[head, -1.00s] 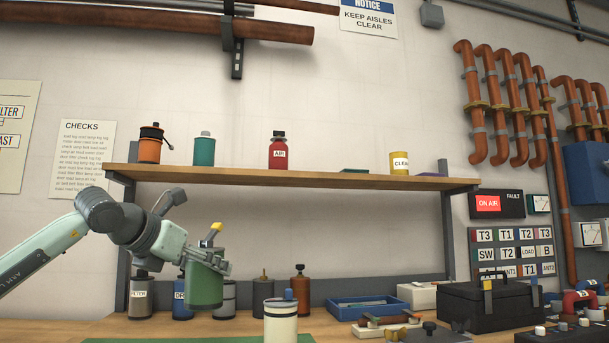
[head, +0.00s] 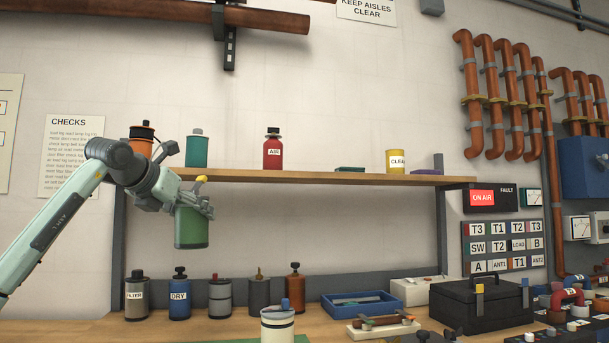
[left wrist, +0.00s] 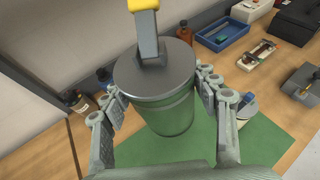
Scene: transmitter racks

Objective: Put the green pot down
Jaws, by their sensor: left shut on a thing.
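The green pot (head: 191,229) hangs in the air in my left gripper (head: 193,205), below the shelf and above the workbench. In the left wrist view the pot (left wrist: 165,112) sits between the two fingers (left wrist: 163,100), which are shut on its sides. It has a grey lid (left wrist: 153,72) with a yellow-tipped handle (left wrist: 147,25). A green mat (left wrist: 235,148) lies on the bench beneath it. My right gripper is not in view.
Several canisters (head: 180,297) stand along the back of the bench. A cream pot (head: 278,326) stands at the front. The shelf (head: 300,177) above holds bottles and tins. A blue tray (head: 362,306) and a black case (head: 482,305) are to the right.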

